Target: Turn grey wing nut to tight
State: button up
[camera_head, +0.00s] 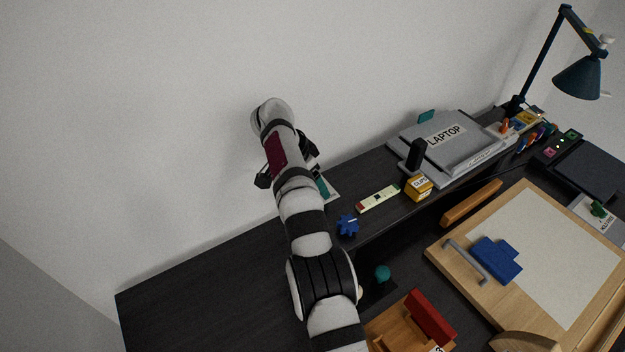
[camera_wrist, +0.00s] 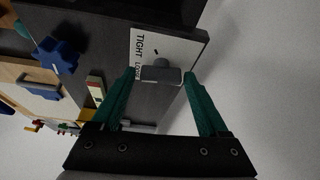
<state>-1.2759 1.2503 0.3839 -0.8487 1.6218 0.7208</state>
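The grey wing nut (camera_wrist: 162,74) sits on a white plate (camera_wrist: 172,47) in the wrist view. Its wings lie roughly across the picture, with a round knob in the middle. The plate reads TIGHT, with a second word below it partly hidden by the left finger, and has a small dark mark above the nut. My gripper (camera_wrist: 160,76) is open, its teal fingertips on either side of the nut with small gaps showing. In the head view my arm hides the nut; only a corner of the plate (camera_head: 333,188) shows beside the gripper.
On the dark desk, a blue knob (camera_head: 347,225), a pale strip (camera_head: 378,198), a yellow box (camera_head: 418,187) and a black upright block (camera_head: 416,155) stand right of my gripper. The laptop (camera_head: 450,143) lies farther right. The wall is close behind. The desk's left part (camera_head: 200,295) is clear.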

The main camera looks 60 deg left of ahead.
jog(key=shift+o, duration=1)
